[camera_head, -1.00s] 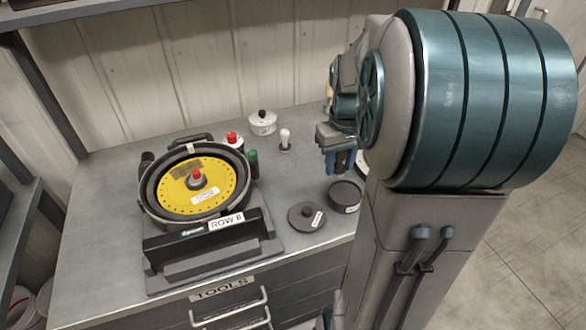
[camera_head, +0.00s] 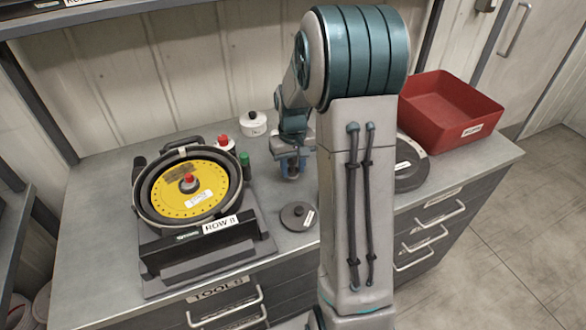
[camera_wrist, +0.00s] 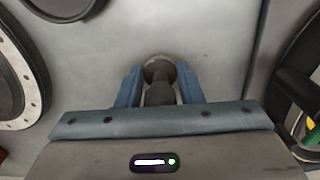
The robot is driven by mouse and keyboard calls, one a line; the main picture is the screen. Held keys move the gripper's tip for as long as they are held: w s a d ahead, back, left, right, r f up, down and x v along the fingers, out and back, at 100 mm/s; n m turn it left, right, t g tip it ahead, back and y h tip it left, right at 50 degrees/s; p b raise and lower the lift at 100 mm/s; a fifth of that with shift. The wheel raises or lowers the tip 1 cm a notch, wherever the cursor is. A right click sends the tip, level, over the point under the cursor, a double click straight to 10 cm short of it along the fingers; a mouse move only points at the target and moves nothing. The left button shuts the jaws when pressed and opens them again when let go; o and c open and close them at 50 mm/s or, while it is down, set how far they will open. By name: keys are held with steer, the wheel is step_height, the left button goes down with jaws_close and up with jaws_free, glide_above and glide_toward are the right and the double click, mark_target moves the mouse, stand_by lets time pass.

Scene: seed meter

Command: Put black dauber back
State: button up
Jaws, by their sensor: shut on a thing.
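The black dauber (camera_wrist: 158,95) shows in the wrist view as a dark handle with a round end, standing between my two blue fingers. My gripper (camera_wrist: 159,88) is shut on it. In the head view my gripper (camera_head: 291,168) is low over the bench, right of the seed meter and behind the dark lid. I cannot tell whether the dauber touches the bench. The white-topped dauber seen earlier is hidden behind my gripper. The seed meter (camera_head: 213,210) with its yellow disc sits in a black stand marked ROW 8.
A white pot (camera_head: 253,124) with a black knob, a red-capped bottle (camera_head: 224,142) and a green-capped one (camera_head: 245,160) stand near the meter. A dark lid (camera_head: 297,216) lies in front. A round dark disc (camera_head: 410,165) and red bin (camera_head: 450,104) are right of my arm.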

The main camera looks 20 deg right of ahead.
steer(key=shift+f, duration=0.85)
steer(key=shift+f, duration=0.2)
steer(key=o, duration=1)
steer(key=shift+c, duration=0.2)
steer(key=shift+r, duration=0.1)
